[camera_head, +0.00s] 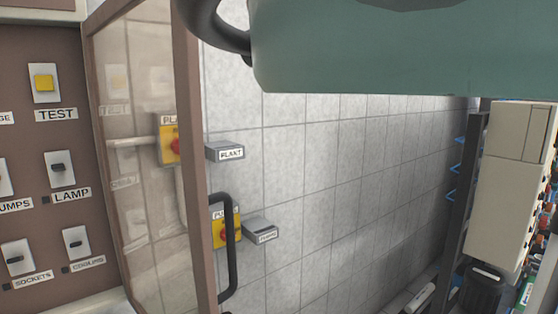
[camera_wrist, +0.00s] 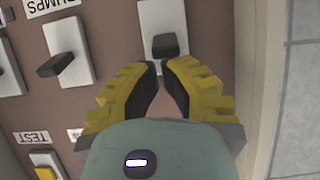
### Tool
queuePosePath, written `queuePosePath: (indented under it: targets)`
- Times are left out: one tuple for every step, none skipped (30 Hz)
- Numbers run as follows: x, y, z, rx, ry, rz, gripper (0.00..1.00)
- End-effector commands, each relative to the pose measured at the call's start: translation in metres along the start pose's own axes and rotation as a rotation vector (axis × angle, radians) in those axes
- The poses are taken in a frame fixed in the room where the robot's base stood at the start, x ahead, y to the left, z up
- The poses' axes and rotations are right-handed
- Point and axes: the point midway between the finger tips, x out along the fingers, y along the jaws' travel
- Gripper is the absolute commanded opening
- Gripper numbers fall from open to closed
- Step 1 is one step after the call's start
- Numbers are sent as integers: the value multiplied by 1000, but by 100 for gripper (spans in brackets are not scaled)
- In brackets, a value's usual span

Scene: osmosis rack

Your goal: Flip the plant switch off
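A white switch plate with a black toggle (camera_wrist: 165,44) is at the top middle of the wrist view, on the brown panel. Its label is out of frame, so I cannot read whether it is the plant switch. My gripper (camera_wrist: 161,66) points at it, with yellow fingers and dark pads. The tips are close together with a narrow gap and nothing held between them. They are just below the toggle in the picture; I cannot tell if they touch it.
The wrist view is upside down: the PUMPS switch (camera_wrist: 67,54) is left of my fingers, and the yellow TEST button (camera_wrist: 45,168) is lower left. The head view shows the LAMP switch (camera_head: 59,168) and a framed glass door (camera_head: 197,190) with a black handle (camera_head: 231,245).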

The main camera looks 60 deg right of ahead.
Motion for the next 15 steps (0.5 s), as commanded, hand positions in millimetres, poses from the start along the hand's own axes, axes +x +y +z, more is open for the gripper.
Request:
queuePosePath:
  targets:
    - [1, -1, 3, -1, 4, -2, 0]
    - [1, -1, 3, -1, 7, -2, 0]
    - [0, -2, 3, -1, 10, -3, 0]
    - [0, -2, 3, -1, 12, -3, 0]
    - [1, -2, 4, -2, 15, -3, 0]
    - [0, -2, 4, -2, 19, -3, 0]
    - [0, -2, 4, -2, 21, -3, 0]
    - [0, -2, 4, -2, 24, -3, 0]
    - [0, -2, 4, -2, 27, -3, 0]
    - [0, -2, 4, -2, 30, -3, 0]
    - [0, -2, 5, -2, 32, -3, 0]
    - [0, -2, 5, -2, 35, -2, 0]
    - [0, -2, 5, -2, 38, -2, 0]
    - [0, -1, 5, -2, 40, -2, 0]
    - [0, -1, 5, -2, 44, -2, 0]
